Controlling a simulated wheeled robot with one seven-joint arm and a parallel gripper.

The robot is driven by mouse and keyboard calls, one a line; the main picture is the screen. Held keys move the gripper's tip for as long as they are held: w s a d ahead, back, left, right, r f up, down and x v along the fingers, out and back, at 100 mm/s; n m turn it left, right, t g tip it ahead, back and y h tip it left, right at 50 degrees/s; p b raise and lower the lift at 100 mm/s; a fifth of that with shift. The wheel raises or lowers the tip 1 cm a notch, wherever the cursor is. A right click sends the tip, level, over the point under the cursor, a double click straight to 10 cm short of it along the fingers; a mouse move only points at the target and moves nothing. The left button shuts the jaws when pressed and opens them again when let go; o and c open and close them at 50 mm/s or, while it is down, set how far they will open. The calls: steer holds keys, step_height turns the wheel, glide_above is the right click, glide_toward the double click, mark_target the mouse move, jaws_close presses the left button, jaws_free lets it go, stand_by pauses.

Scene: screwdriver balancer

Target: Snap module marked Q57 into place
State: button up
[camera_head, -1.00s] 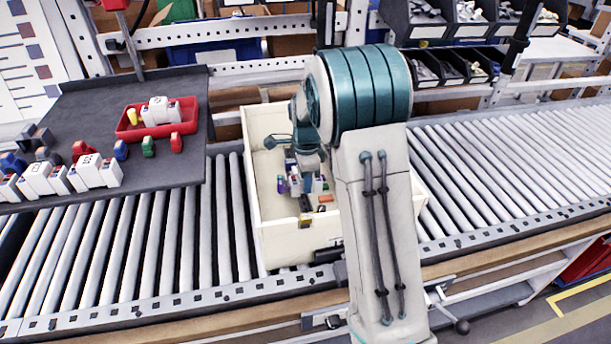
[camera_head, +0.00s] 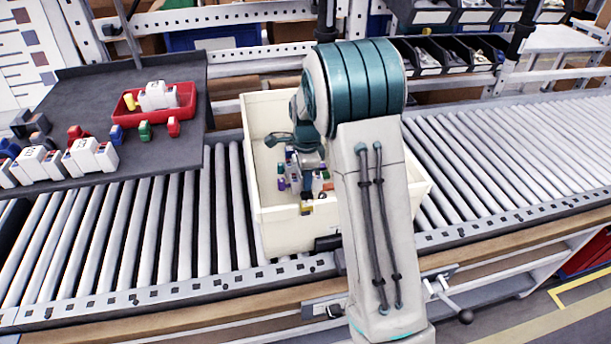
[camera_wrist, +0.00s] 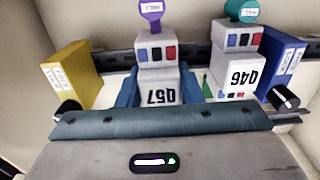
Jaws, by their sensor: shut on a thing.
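The white module marked Q57 (camera_wrist: 160,92) sits between the blue fingers of my gripper (camera_wrist: 158,88), which is shut on it. Its face carries blue and red patches, and a purple tag stands on top. It appears close against a dark rail (camera_wrist: 115,60); I cannot tell whether it is seated. A similar module marked Q46 (camera_wrist: 237,65), with a teal tag, stands to its right at the rail. In the head view my gripper (camera_head: 308,166) is down inside the cream box (camera_head: 285,228), and my arm hides part of the contents.
A yellow block (camera_wrist: 72,72) stands left of Q57 and a blue block (camera_wrist: 283,62) stands right of Q46. The box rests on a roller conveyor (camera_head: 180,215). A dark shelf (camera_head: 150,165) at left holds a red tray (camera_head: 185,112) and more modules.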

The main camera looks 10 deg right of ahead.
steer(key=shift+a+f+b, duration=0.1)
steer(key=shift+f+b, duration=0.25)
steer(key=shift+f, duration=0.5)
stand_by(1.9)
steer(key=o, duration=1.2)
steer(key=shift+c, duration=0.2)
step_height(320, 180, up, 14)
step_height(320, 180, up, 12)
steer(key=p, duration=1)
steer(key=shift+d, duration=0.25)
